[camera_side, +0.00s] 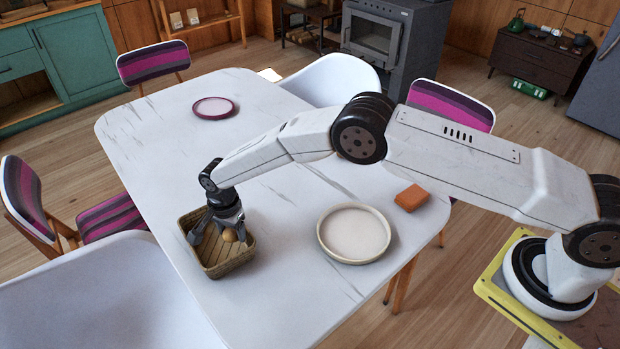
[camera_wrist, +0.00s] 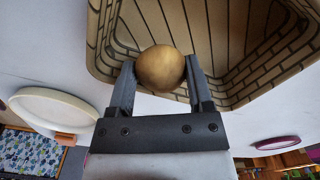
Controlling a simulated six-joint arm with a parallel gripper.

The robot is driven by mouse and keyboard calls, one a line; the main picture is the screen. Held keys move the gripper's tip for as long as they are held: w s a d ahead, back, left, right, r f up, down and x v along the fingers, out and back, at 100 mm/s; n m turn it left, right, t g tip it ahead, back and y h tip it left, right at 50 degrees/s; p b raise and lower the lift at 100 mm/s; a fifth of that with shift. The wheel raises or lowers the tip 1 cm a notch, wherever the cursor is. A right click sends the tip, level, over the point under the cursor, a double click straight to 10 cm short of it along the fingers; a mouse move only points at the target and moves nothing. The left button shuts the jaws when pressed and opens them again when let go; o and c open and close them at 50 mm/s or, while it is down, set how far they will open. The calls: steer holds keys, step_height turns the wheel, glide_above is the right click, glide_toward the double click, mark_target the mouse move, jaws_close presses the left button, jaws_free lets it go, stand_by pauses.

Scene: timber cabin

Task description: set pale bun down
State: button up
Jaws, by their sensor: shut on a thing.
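The pale bun (camera_side: 229,235) is small, round and tan, and my gripper (camera_side: 226,232) is shut on it. The wrist view shows the bun (camera_wrist: 161,68) between the two dark fingers (camera_wrist: 160,85). A woven basket (camera_side: 217,268) with slanted sides and a slatted floor stands on the white table. In the side view, my gripper and the bun are at the basket's opening. The wrist view shows the basket (camera_wrist: 215,40) just beyond the bun. I cannot tell whether the bun touches the basket floor.
A cream round tray (camera_side: 354,233) lies right of the basket, with an orange block (camera_side: 411,197) beyond it. A purple-rimmed plate (camera_side: 213,107) is at the far left of the table (camera_side: 270,205). Chairs surround the table. The tabletop between plate and basket is clear.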

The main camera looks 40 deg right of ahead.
mark_target(233, 239)
steer(key=shift+w+f, duration=0.1)
steer(key=shift+f, duration=1.55)
steer(key=shift+f, duration=0.15)
steer(key=o, duration=1)
steer(key=shift+c, duration=0.2)
steer(key=shift+r, duration=6.2)
